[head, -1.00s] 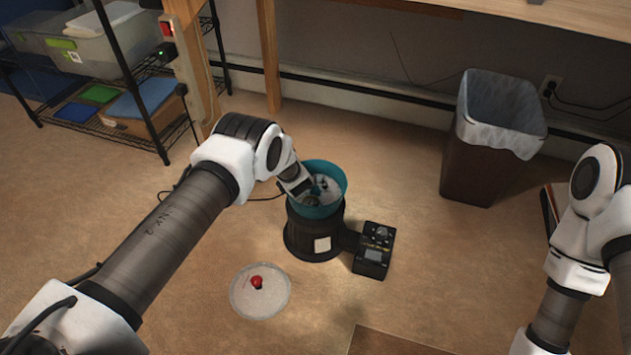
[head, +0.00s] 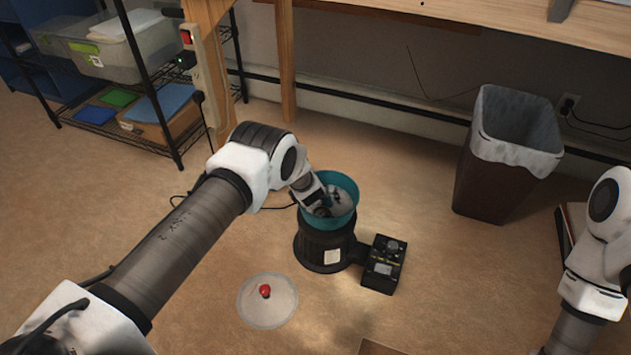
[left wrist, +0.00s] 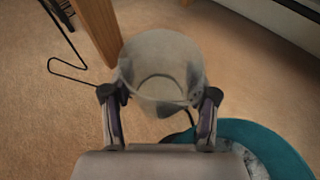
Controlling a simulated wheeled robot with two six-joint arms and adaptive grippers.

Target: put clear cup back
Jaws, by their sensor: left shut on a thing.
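The clear cup (left wrist: 160,60) shows in the left wrist view, a see-through, greyish cup between the two fingers of my left gripper (left wrist: 160,97). The gripper is shut on it. In the head view my left gripper (head: 318,204) is at the left part of the teal bowl (head: 345,217), which sits on a black round base; I cannot make out the cup there. The bowl's teal rim (left wrist: 265,131) is at the lower right in the left wrist view. My right arm is at the right edge of the head view; its gripper is out of frame.
A clear round lid (head: 252,312) with a red knob lies on the floor. A black control box (head: 383,264) is joined to the base. A lined waste bin (head: 492,182) stands at right, and a wire shelf (head: 165,143) at upper left. A wooden post stands near the gripper.

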